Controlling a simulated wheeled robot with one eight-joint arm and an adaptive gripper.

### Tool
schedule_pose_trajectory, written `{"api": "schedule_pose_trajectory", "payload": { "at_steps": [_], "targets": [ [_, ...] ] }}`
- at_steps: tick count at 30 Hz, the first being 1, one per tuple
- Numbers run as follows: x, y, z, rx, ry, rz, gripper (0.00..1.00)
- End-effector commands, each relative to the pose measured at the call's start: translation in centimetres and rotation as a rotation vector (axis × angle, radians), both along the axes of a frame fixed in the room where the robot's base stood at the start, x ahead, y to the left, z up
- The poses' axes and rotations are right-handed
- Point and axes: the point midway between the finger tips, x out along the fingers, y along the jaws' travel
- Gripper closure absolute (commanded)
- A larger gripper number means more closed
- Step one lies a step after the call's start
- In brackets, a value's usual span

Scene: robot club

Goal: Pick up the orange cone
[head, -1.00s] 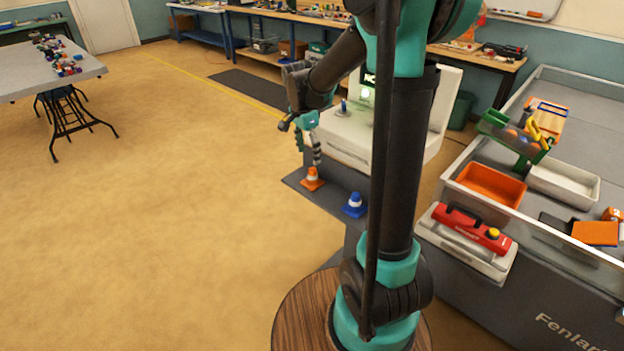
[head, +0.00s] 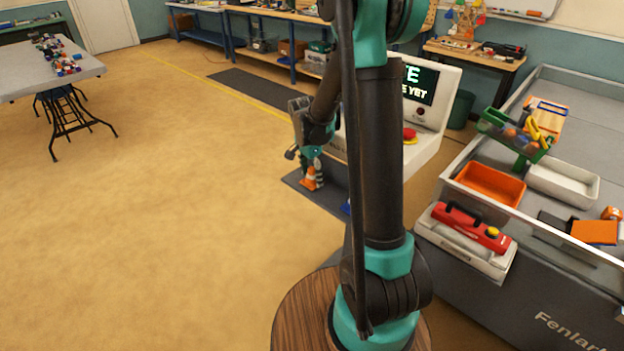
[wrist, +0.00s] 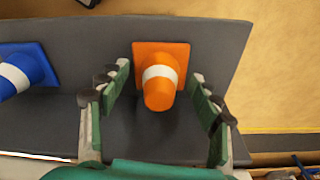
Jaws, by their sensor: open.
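The orange cone (head: 310,178) with a white band stands on a dark grey shelf (head: 327,198). In the wrist view the cone (wrist: 160,90) lies ahead of and partly between the open fingers of my gripper (wrist: 166,95), with a gap on each side. In the head view my gripper (head: 314,168) is right at the cone and partly overlaps it. A blue cone (wrist: 22,72) with a white band is to the left in the wrist view. In the head view it is almost wholly hidden behind my arm.
A white console with a red button (head: 409,134) stands just behind the shelf. Open floor lies to the left of the shelf.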

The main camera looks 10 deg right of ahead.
Motion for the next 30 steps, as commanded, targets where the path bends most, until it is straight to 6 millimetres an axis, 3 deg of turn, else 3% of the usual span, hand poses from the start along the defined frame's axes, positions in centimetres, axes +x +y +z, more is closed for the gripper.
{"api": "schedule_pose_trajectory", "payload": {
  "at_steps": [4, 17, 30],
  "targets": [
    [0.0, 0.0, 0.0, 0.0, 0.0, 0.0, 0.39],
    [0.0, 0.0, 0.0, 0.0, 0.0, 0.0, 0.91],
    [-0.1, 0.0, 1.1, 0.0, 0.0, 0.0, 0.91]
  ]
}}
